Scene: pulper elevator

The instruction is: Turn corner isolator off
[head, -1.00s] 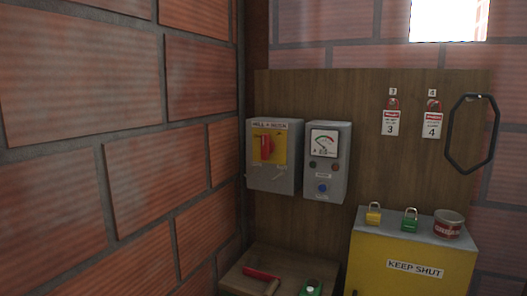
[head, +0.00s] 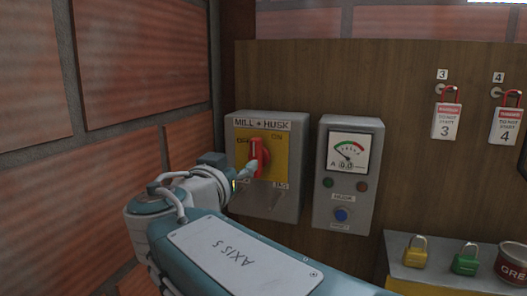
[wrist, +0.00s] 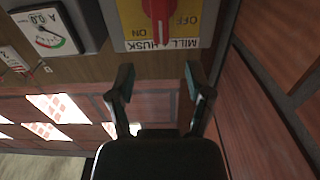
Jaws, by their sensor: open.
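The corner isolator is the grey MILL + HUSK box (head: 285,200) on the board, with a yellow plate and a red handle (head: 257,150). The handle stands roughly upright between the OFF and ON marks; which one it is set to is unclear. In the wrist view, turned upside down, the red handle (wrist: 158,10) is at the top edge and partly cut off. My gripper (wrist: 158,72) is open and empty there, its two fingers spread below the handle. In the head view my wrist hides the box's lower left, and a grey finger overlaps the handle; contact cannot be told.
The grey ammeter box (head: 325,205) with a blue button is close to the right. Padlocks (head: 416,252) and a red tin (head: 512,262) stand on the yellow cabinet. Tags 3 (head: 446,120) and 4 (head: 506,126) hang on the board. A brick wall (head: 140,60) is close on the left.

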